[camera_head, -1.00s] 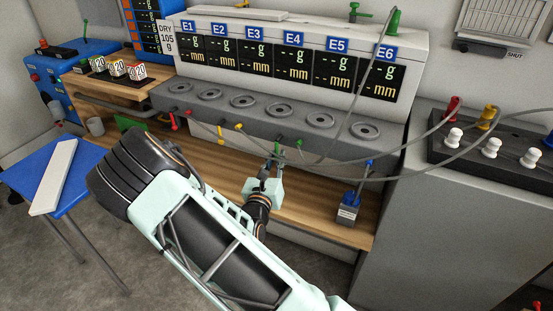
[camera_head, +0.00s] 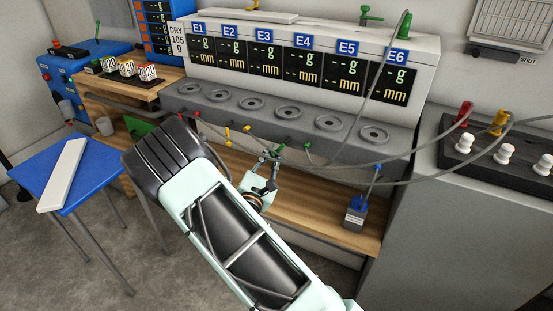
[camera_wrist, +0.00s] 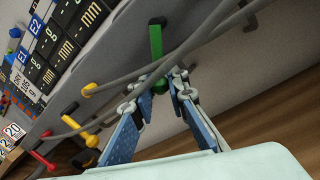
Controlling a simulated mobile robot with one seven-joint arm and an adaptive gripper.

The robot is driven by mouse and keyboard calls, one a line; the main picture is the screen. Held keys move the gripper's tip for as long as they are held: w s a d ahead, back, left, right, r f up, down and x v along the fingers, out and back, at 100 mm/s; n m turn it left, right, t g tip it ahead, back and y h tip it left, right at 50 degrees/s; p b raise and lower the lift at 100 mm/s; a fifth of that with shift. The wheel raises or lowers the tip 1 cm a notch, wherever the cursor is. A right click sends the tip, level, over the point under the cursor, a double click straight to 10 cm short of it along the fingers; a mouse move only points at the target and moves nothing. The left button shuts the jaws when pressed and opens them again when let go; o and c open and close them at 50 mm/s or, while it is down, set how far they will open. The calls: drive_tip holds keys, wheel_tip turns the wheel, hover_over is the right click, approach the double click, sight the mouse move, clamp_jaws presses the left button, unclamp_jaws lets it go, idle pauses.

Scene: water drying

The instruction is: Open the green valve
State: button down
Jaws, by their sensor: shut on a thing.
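The green valve is a short green lever (camera_wrist: 157,45) on the grey bench front. In the wrist view it runs from a dark pivot at the top down between my fingertips. In the head view its lever (camera_head: 279,149) is small and partly covered by my gripper (camera_head: 271,156). My gripper (camera_wrist: 160,86) is shut on the lever's lower end, with one finger on each side. A green hose fitting (camera_head: 308,148) sits just right of the valve in the head view.
Yellow (camera_wrist: 92,140) and red (camera_wrist: 42,160) levers lie to the left along the same front, and grey hoses cross close to my fingers. A wooden shelf (camera_head: 310,205) lies below. A blue-topped block (camera_head: 357,208) stands on it to the right.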

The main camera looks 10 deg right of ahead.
drive_tip(key=shift+w+a+r+m, duration=0.2)
drive_tip(key=shift+a+r+m, duration=0.1)
drive_tip(key=shift+m, duration=0.6)
drive_tip(key=c, duration=1.9)
unclamp_jaws()
drive_tip(key=v, duration=1.2)
drive_tip(key=shift+f, duration=0.15)
drive_tip(key=shift+a, duration=0.1)
drive_tip(key=shift+c, duration=0.6)
